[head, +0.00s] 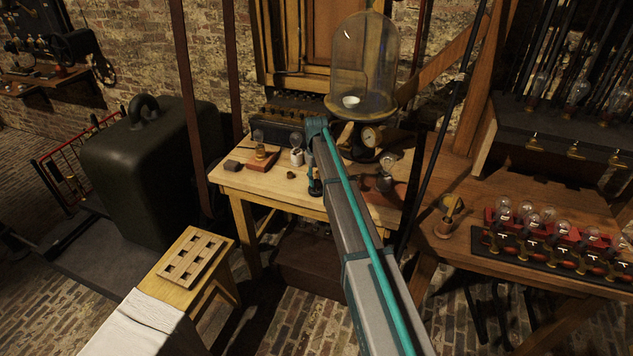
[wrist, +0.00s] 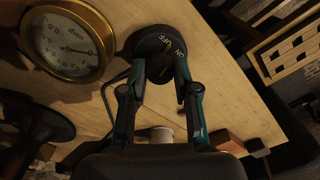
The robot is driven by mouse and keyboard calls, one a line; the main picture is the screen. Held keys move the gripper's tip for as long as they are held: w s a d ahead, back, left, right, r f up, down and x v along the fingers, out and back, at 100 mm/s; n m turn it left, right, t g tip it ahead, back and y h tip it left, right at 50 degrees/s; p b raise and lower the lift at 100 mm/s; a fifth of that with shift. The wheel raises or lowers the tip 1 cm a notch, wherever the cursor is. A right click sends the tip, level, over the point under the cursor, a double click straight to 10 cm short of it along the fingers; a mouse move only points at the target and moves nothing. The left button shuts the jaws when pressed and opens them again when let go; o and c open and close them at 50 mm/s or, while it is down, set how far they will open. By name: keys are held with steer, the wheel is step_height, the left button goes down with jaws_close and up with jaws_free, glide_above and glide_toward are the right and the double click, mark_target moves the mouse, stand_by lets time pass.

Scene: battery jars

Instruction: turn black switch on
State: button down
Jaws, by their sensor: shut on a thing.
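The black switch (wrist: 148,40) is a round black piece marked ON and OFF, seen at the top centre of the wrist view. In the head view the switch (head: 316,189) is a small dark shape at the front edge of the wooden table. My gripper (wrist: 160,82) reaches down to it, with one finger on each side, and is shut on it. The part between the fingertips is dark, so I cannot tell which way the switch is set. In the head view my gripper (head: 314,172) is partly hidden by my arm.
A brass dial gauge (wrist: 72,42) is close to the left finger. A glass bell jar (head: 362,62) stands behind on the wooden table (head: 262,183). Small jars (head: 297,157) and a bulb (head: 387,165) stand near my arm. A slotted wooden rack (head: 190,258) is at lower left.

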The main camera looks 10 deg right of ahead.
mark_target(317, 180)
steer(key=m+b, duration=0.1)
steer(key=m, duration=0.5)
steer(key=shift+m, duration=0.3)
steer(key=m+b, duration=0.1)
steer(key=m, duration=0.4)
stand_by(0.4)
steer(key=c, duration=0.9)
jaws_free()
steer(key=shift+o, duration=0.2)
steer(key=shift+r, duration=0.1)
step_height(317, 180, up, 12)
